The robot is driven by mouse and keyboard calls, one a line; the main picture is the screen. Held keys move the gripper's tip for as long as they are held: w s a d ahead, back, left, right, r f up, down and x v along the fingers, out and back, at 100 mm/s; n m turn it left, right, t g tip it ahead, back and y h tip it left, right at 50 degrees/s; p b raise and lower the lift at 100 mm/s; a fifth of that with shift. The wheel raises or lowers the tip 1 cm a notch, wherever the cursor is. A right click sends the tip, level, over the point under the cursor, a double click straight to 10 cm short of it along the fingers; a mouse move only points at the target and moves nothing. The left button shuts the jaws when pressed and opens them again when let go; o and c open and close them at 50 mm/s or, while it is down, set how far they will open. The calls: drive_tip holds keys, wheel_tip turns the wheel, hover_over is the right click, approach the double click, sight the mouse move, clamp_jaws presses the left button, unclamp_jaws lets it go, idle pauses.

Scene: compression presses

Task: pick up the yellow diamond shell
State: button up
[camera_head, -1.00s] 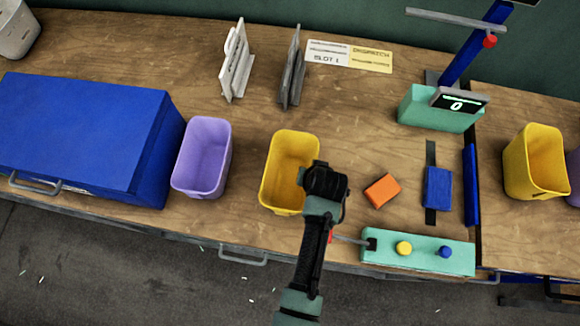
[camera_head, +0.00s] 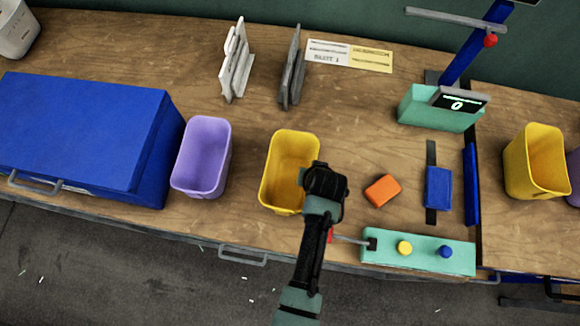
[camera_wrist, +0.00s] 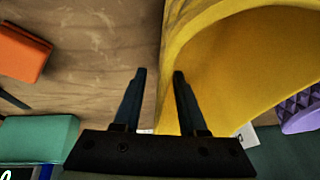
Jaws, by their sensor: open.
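I cannot make out a yellow diamond shell in either view. A yellow bin (camera_head: 282,150) stands near the table's front edge in the head view, and no separate shell shows inside it. My gripper (camera_head: 322,185) is over the right rim of this bin, and my wrist hides its fingertips there. In the wrist view my gripper (camera_wrist: 158,74) is open, with nothing seen held between its fingers. The bin's smooth yellow wall (camera_wrist: 235,65) fills the right of that view, with its edge lying between the two fingers. I cannot tell whether they touch it.
A purple bin (camera_head: 203,160) and a blue box (camera_head: 85,130) stand left. An orange block (camera_head: 382,190), a blue block (camera_head: 438,188) and a green button panel (camera_head: 418,252) lie right. Another yellow bin (camera_head: 535,165) stands far right. A purple diamond-patterned surface (camera_wrist: 302,108) shows in the wrist view.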

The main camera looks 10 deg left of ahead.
clamp_jaws()
idle(1.4)
